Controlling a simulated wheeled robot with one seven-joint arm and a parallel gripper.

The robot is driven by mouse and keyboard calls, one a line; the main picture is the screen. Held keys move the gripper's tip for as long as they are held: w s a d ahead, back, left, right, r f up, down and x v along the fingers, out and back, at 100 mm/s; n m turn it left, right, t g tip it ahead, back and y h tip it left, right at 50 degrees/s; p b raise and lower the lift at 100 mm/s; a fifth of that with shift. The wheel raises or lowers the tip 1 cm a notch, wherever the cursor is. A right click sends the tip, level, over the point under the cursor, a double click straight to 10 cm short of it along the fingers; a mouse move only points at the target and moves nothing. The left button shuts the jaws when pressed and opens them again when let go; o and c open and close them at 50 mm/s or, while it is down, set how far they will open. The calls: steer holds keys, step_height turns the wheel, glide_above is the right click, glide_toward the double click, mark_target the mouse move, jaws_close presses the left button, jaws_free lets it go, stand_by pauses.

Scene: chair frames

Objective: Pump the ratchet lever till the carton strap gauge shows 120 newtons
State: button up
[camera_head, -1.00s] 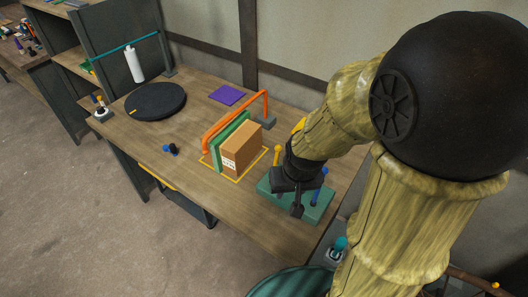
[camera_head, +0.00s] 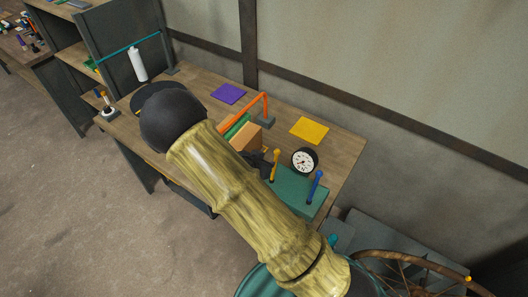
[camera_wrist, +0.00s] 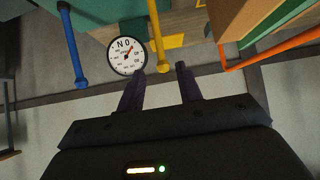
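A green base (camera_head: 298,190) on the bench carries a yellow lever (camera_head: 274,165) and a blue lever (camera_head: 315,187), both standing up. A round white gauge (camera_head: 304,161) stands behind them; in the wrist view the gauge (camera_wrist: 127,56) shows a dial marked N, but I cannot read its value. The brown carton (camera_head: 246,138) with the orange strap (camera_head: 264,103) is partly hidden by my arm. In the wrist view my gripper (camera_wrist: 160,69) is open, its fingertips either side of the yellow lever's knob (camera_wrist: 163,68). I cannot tell the depth between them.
A yellow square (camera_head: 309,130) and a purple square (camera_head: 229,94) lie flat on the bench (camera_head: 345,150). A spoked wheel (camera_head: 410,268) is at the lower right.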

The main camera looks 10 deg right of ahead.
steer(key=shift+w+r+m+t+h+p, duration=0.35)
steer(key=shift+r+t+h, duration=0.25)
steer(key=shift+h, duration=0.3)
steer(key=shift+d+f, duration=0.15)
steer(key=shift+f, duration=0.05)
